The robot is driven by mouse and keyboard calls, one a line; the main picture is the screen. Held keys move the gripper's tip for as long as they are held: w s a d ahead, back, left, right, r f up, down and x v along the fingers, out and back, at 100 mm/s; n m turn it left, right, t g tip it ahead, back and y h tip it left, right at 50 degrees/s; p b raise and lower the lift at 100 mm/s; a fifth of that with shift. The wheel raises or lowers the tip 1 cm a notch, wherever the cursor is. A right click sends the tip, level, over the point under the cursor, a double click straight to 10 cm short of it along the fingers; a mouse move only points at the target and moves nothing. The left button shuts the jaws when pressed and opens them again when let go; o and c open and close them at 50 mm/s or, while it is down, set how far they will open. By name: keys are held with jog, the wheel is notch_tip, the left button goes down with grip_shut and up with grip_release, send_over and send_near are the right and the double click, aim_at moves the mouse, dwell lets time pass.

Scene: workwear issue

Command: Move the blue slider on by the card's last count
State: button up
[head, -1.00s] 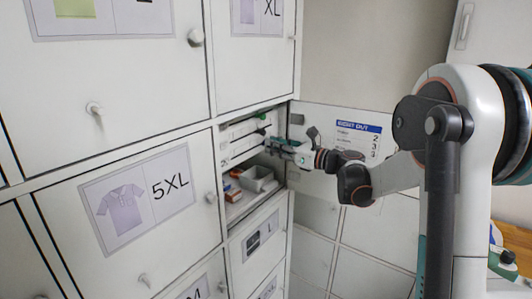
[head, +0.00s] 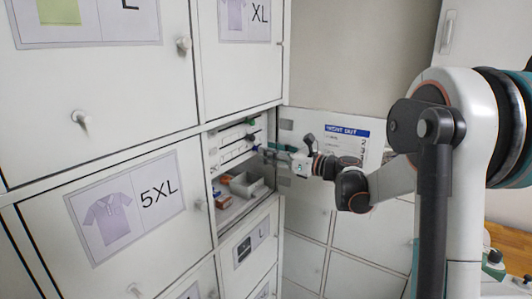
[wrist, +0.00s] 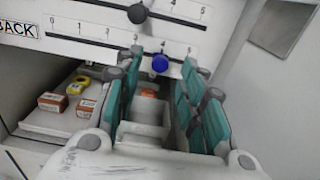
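The blue slider (wrist: 160,63) is a round knob on a white scale strip (wrist: 92,48) numbered from 0, in the wrist view. It sits near the 4; its exact mark is hard to tell. My gripper (wrist: 163,62) is open, its teal-padded fingers on either side of the blue knob with visible gaps. In the head view my gripper (head: 270,152) reaches into the open locker compartment. The card (head: 346,140) is on the inside of the open door, headed by a blue band; my arm partly covers it and its counts are too small to read surely.
A dark knob (wrist: 137,13) sits on the strip above. A BACK label (wrist: 18,29) is at the left. Below are a grey bin (wrist: 142,112), small orange-and-white boxes (wrist: 52,102) and a yellow item (wrist: 76,86). The open door (head: 300,125) stands right of my gripper.

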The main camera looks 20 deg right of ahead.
jog(key=v, duration=0.9)
jog(key=shift+s+d, duration=0.25)
jog(key=shift+s, duration=0.05)
